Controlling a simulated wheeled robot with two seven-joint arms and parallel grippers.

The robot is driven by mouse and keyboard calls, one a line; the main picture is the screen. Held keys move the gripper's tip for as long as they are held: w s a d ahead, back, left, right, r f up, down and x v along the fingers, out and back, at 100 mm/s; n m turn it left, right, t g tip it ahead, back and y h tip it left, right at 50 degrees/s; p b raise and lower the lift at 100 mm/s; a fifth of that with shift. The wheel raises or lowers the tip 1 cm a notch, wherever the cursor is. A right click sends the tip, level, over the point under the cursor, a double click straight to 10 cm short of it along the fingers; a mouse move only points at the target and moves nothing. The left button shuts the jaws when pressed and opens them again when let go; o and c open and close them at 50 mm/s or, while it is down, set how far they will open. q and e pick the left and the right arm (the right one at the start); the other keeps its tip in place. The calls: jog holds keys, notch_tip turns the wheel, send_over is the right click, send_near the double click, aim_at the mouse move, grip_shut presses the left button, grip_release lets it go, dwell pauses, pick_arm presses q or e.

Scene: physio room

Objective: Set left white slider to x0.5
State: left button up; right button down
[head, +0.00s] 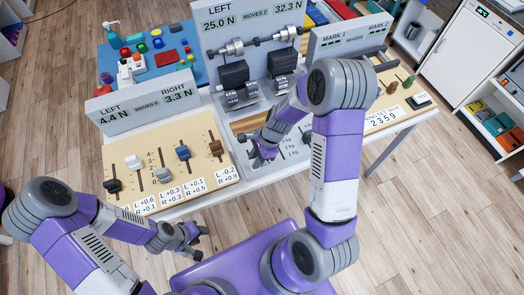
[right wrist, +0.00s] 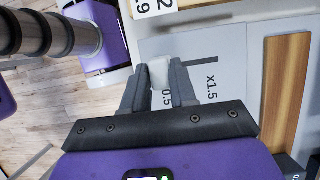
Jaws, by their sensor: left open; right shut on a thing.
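My right gripper (head: 262,152) is low over the left part of the grey middle panel. In the right wrist view, the right gripper (right wrist: 159,82) is shut on a white slider knob (right wrist: 159,70). A printed "0.5" lies between the fingers just below the knob, partly hidden, and "x1.5" (right wrist: 211,86) is printed to the right. In the head view the gripper hides this knob. My left gripper (head: 192,240) is open and empty in front of the table, apart from the panels.
The tan left panel (head: 190,132) carries several sliders with black, white, blue and brown knobs, under a LEFT/RIGHT display (head: 145,105). A grey stand (head: 250,50) with dark weights rises behind the middle panel. A wooden strip (right wrist: 286,90) lies to the right of the printed panel.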

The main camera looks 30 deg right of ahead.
jog(key=shift+s+f, duration=0.1)
jog(key=shift+s, duration=0.2)
jog(key=c, duration=1.2)
grip_release()
jog(key=shift+o, duration=1.2)
jog(key=shift+s, duration=0.2)
jog(key=shift+w, duration=0.1)
jog(key=p+v, duration=0.2)
jog(key=v, duration=0.5)
jog(key=shift+w+r, duration=0.15)
jog(key=shift+r, duration=0.25)
jog(key=shift+d, duration=0.1)
